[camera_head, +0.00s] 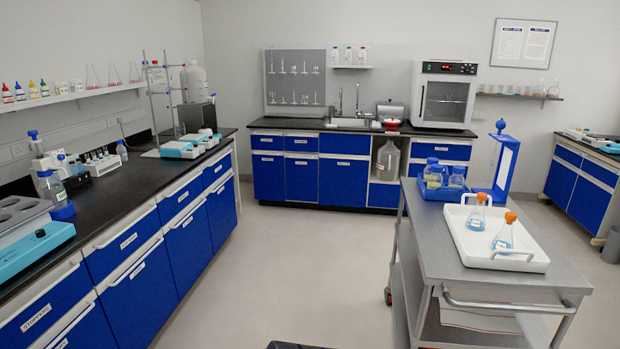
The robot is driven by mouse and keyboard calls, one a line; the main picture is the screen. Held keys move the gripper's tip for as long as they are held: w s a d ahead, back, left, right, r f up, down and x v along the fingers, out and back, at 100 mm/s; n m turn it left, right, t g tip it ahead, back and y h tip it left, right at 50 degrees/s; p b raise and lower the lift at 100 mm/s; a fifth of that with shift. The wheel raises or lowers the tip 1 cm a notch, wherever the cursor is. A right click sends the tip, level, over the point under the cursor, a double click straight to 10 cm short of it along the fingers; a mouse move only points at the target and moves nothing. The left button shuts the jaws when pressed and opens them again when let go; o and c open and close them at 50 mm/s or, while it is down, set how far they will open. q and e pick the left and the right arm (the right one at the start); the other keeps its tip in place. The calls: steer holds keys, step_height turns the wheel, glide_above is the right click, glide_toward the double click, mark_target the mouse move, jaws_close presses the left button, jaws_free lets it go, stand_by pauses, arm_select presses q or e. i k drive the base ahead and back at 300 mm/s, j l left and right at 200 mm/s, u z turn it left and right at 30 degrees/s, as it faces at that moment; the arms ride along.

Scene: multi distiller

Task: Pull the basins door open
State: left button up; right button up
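The basin (348,123) is set in the black counter along the back wall, with tall faucets behind it. Below it is a blue cabinet door (343,182), which looks shut and flush with the cabinet front. A blue panel (346,143) with a small white label sits between the basin and this door. The details of the door's handle are too small to tell. Neither of my grippers is in view.
A grey steel cart (455,240) with a white tray (518,258) of flasks stands at the right. A long counter with blue drawers (138,285) runs along the left. The floor (290,255) between them is clear up to the back cabinets.

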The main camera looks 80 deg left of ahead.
mark_target(269, 165)
steer(key=u, duration=3.05)
steer(key=i+z, duration=0.15)
steer(key=i, duration=6.1)
steer(key=l, duration=0.15)
